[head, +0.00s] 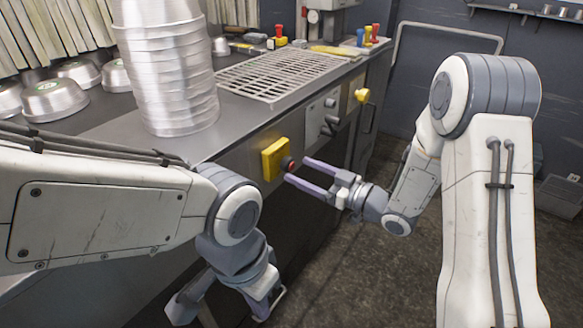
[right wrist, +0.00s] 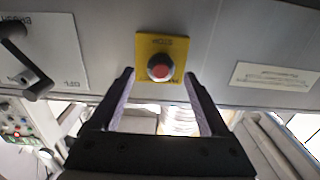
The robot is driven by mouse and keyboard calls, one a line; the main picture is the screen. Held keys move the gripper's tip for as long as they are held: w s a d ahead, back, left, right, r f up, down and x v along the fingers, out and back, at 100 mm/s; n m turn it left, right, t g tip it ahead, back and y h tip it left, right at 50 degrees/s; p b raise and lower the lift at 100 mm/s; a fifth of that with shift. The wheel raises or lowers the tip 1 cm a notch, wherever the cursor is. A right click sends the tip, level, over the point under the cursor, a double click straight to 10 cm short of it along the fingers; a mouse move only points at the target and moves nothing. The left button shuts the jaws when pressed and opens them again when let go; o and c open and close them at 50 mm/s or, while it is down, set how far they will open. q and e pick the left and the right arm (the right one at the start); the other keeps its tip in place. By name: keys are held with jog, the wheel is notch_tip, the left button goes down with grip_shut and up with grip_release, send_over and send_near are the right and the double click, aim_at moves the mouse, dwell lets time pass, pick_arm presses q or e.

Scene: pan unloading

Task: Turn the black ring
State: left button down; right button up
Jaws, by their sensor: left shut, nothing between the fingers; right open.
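A yellow box (head: 271,158) marked STOP is fixed to the front of the metal counter. It also shows in the right wrist view (right wrist: 144,45). A red button (right wrist: 158,71) with the black ring (right wrist: 161,57) around it sticks out of the box. My right gripper (head: 295,170) is open in front of the box. In the right wrist view its two fingers (right wrist: 159,75) point at the box, one on each side of the ring, with a gap on both sides. My left gripper (head: 266,302) is shut and empty, low in front of the counter.
A tall stack of metal pans (head: 172,85) stands on the counter beside a slotted grate (head: 277,76). A black lever (right wrist: 28,62) on a pale plate is left of the button in the right wrist view. The floor (head: 350,260) between my arms is clear.

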aim_at(293, 167)
jog(key=shift+x, duration=1.8)
